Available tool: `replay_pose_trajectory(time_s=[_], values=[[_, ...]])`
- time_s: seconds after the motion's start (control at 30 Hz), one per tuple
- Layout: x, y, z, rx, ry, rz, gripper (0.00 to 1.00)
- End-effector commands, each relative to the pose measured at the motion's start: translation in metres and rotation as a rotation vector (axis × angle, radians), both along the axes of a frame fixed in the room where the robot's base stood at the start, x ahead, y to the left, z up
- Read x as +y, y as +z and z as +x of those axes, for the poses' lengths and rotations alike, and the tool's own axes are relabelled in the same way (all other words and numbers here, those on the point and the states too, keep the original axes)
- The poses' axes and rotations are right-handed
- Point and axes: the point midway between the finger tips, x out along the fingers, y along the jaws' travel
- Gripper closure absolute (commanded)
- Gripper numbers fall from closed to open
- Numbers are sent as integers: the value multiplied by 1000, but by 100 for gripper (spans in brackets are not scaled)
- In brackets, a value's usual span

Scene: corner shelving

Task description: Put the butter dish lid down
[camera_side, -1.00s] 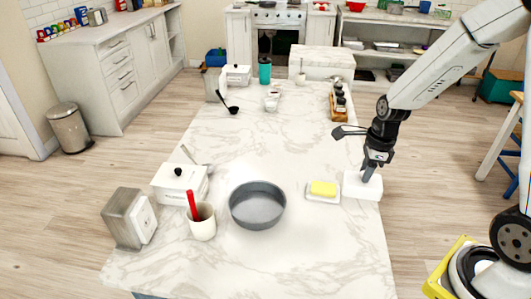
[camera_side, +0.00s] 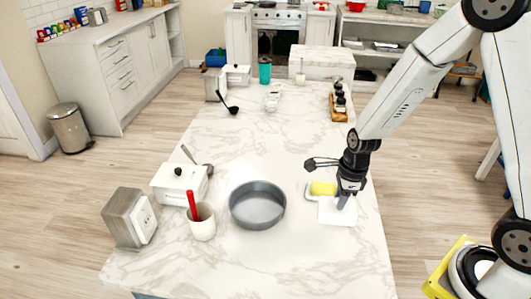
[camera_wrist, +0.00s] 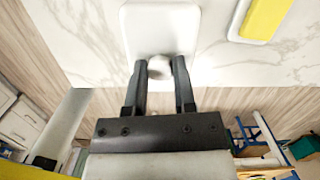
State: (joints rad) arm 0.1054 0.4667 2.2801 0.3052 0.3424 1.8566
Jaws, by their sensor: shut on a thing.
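The butter dish lid (camera_side: 337,211) is white with a round knob, and my gripper (camera_side: 345,199) is shut on that knob. In the wrist view my gripper (camera_wrist: 160,72) has a finger on each side of the knob, with the white lid (camera_wrist: 160,28) beyond. The yellow butter (camera_side: 322,188) lies on its white dish (camera_side: 309,193), just behind the lid in the side view and partly hidden by my gripper. The wrist view shows the butter (camera_wrist: 266,17) uncovered, to the right of the lid. I cannot tell whether the lid touches the counter.
A grey round pan (camera_side: 257,205) stands left of the lid. A white cup with a red utensil (camera_side: 202,222), a white lidded box (camera_side: 180,185) and a metal holder (camera_side: 130,218) are farther left. A bottle rack (camera_side: 339,103) stands behind. The counter's middle is clear.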

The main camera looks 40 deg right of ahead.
Motion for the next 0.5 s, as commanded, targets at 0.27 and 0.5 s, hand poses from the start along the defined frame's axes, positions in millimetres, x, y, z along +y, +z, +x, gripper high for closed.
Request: replay_pose_trajectory(time_s=[0.27,0.5], values=[[0,-14,0,2,-1,2,100],[0,-37,0,2,-1,1,100]])
